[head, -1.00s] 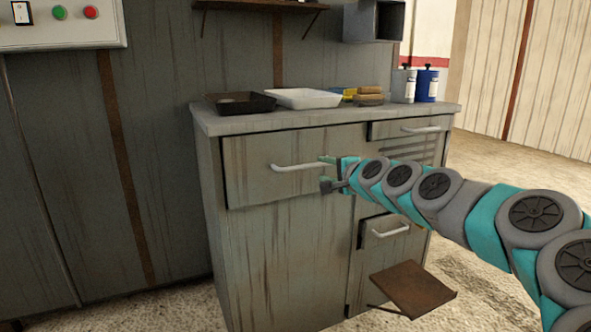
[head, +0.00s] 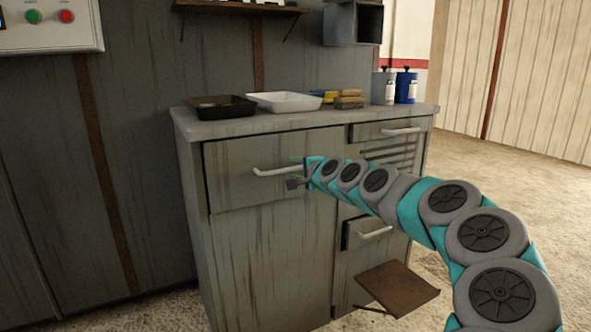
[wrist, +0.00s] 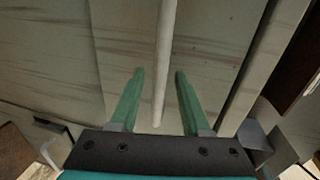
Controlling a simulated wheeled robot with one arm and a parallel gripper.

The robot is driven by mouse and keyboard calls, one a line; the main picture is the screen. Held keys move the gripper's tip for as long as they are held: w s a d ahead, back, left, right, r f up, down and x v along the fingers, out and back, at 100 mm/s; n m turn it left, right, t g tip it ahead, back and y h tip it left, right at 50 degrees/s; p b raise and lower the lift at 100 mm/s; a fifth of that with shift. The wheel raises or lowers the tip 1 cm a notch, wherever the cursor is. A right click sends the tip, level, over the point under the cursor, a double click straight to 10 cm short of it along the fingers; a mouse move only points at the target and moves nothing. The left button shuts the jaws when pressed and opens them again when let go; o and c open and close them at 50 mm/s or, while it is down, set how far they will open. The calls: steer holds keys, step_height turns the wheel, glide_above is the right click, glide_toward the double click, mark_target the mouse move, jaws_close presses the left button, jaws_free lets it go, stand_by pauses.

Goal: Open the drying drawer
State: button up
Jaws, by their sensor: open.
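The grey, worn cabinet has a wide upper left drawer (head: 235,190) with a pale bar handle (head: 275,172). The drawer front looks closed or nearly so. My gripper (head: 296,172) is at the right end of this handle. In the wrist view, the handle bar (wrist: 166,50) runs between the two open green fingers of my gripper (wrist: 159,75), with a gap on each side. A smaller upper right drawer (head: 375,134) with its own handle sits above slotted vents. No label shows which one is the drying drawer.
A lower right drawer (head: 368,235) has a handle, with a brown flap (head: 398,288) sticking out below it. On the countertop (head: 225,128) stand a black tray (head: 222,106), a white tray (head: 285,102) and two bottles, one white (head: 383,88) and one blue (head: 405,88).

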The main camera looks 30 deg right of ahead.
jaws_close()
stand_by(1.4)
